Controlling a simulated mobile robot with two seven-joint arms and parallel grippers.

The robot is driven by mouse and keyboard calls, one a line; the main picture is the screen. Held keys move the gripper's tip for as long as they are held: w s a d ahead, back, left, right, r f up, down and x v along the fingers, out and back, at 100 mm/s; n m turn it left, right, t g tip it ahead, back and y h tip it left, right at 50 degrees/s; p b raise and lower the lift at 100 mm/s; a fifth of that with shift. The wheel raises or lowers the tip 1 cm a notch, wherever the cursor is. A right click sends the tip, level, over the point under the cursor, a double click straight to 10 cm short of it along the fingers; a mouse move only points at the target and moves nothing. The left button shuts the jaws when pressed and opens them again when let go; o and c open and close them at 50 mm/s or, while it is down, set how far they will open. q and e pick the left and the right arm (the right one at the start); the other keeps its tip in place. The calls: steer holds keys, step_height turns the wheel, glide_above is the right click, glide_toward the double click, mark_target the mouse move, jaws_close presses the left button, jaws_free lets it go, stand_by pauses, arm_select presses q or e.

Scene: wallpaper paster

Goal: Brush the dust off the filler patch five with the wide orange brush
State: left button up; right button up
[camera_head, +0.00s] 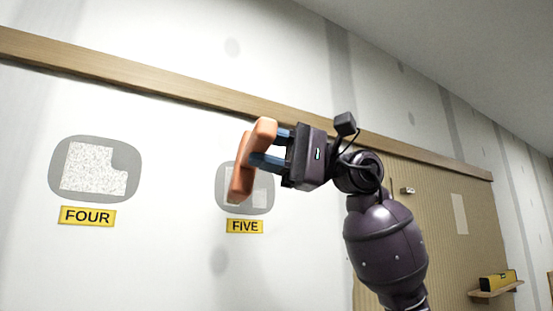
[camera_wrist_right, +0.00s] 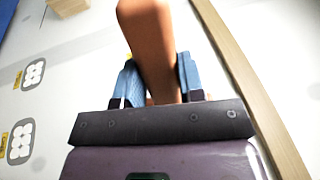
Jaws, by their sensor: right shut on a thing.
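The wide orange brush (camera_head: 252,160) is in my right gripper (camera_head: 268,148), whose blue fingers are shut on it. In the right wrist view the brush (camera_wrist_right: 150,40) stands between the two fingers (camera_wrist_right: 153,82). In the head view the brush overlaps filler patch five (camera_head: 262,192), a grey rounded patch with pale dusty areas above the yellow FIVE label (camera_head: 245,226). The brush covers much of the patch's middle and left. I cannot tell whether the bristles touch the wall. My left gripper is not in view.
Patch four (camera_head: 115,150), grey with a speckled pale area, is on the wall at left, above its FOUR label (camera_head: 87,215). A wooden rail (camera_head: 130,80) runs above the patches. At right are a tan ribbed panel (camera_head: 430,215) and a shelf (camera_head: 497,290) holding a yellow level (camera_head: 497,280).

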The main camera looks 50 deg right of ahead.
mark_target(248, 169)
steer(key=shift+d, duration=0.1)
steer(key=shift+w+d, duration=0.1)
steer(key=shift+w, duration=0.35)
steer(key=shift+w+d+p, duration=0.25)
steer(key=shift+w+d, duration=0.05)
steer(key=shift+w, duration=0.6)
steer(key=shift+w+d+p, duration=0.25)
steer(key=shift+w+p, duration=0.05)
steer(key=shift+w, duration=0.55)
steer(key=shift+w+d+p, duration=0.25)
steer(key=shift+w+d, duration=0.05)
steer(key=shift+w, duration=0.6)
steer(key=shift+w+d, duration=0.2)
steer(key=shift+w, duration=0.45)
steer(key=shift+w+d, duration=0.2)
steer(key=shift+w, duration=0.4)
stand_by(1.5)
stand_by(0.7)
steer(key=shift+s+d, duration=0.3)
steer(key=shift+d, duration=0.6)
steer(key=shift+s+d, duration=0.3)
steer(key=shift+d, duration=0.6)
steer(key=shift+d, duration=0.1)
